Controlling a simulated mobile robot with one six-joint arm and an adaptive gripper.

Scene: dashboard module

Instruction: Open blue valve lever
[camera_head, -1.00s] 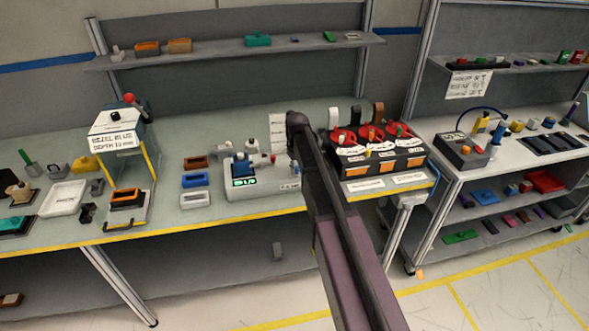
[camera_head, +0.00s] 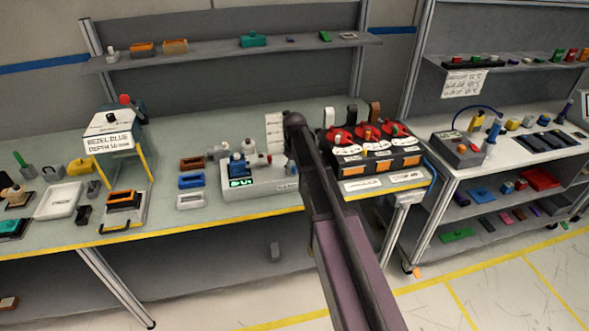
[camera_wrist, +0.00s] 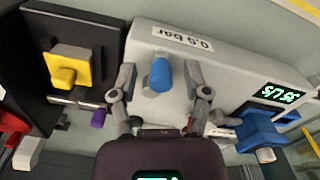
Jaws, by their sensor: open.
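In the wrist view a blue lever (camera_wrist: 161,75) stands on a light grey housing (camera_wrist: 225,72) with an upside-down "bar" label. My gripper (camera_wrist: 160,72) is open, one finger on each side of the lever, with a visible gap on both sides. Whether the fingertips are level with the lever in depth I cannot tell.
A second blue part (camera_wrist: 262,130) sits by the display at right in the wrist view. A black box with red dials (camera_head: 375,155) stands right of my arm.

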